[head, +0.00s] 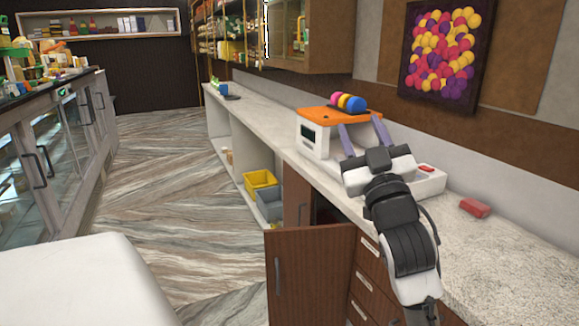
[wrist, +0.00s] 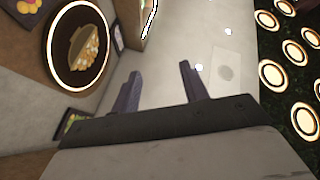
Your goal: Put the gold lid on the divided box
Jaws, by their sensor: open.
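I cannot make out a gold lid or a divided box in either view. My gripper (head: 363,133) is open, its two purple-grey fingers spread above the counter, beside the orange-topped white machine in the picture. Nothing shows between the fingers. In the wrist view my gripper (wrist: 158,83) is also open and empty, facing a pale wall or ceiling area rather than the counter top. My arm and gripper hide part of the counter behind them.
A white machine with an orange top (head: 333,115) bears several coloured round things (head: 349,102). A red block (head: 475,208) lies on the speckled counter (head: 510,250). A cabinet door (head: 310,275) stands open below. Yellow (head: 260,180) and grey bins sit on a shelf.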

